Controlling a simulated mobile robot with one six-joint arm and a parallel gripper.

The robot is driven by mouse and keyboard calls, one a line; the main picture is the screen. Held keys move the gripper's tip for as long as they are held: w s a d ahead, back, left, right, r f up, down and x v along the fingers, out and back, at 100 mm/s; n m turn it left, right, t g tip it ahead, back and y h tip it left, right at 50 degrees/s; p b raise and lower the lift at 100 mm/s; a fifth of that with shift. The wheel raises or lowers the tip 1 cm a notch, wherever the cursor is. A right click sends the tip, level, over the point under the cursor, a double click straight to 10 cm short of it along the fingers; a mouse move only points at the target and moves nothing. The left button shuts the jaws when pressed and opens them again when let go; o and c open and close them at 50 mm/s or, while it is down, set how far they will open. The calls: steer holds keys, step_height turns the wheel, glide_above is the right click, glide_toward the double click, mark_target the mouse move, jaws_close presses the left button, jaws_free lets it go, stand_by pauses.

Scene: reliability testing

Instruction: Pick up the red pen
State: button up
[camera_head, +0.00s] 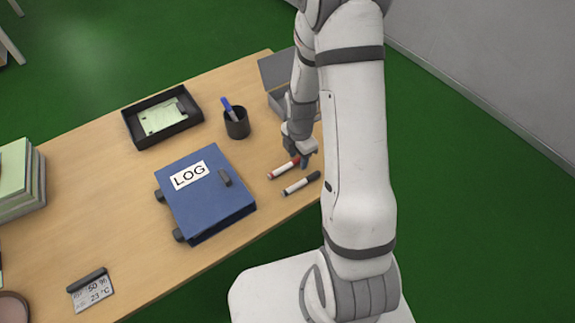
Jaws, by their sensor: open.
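The red pen (281,170), white with a red cap end, lies on the wooden table to the right of the blue log binder.
The blue LOG binder (213,208) lies left of the pens. A black cup (237,125) holding a blue pen, a black tray (151,131) and a grey open box (275,70) stand farther back.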

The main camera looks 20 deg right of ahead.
jaws_close()
stand_by(0.5)
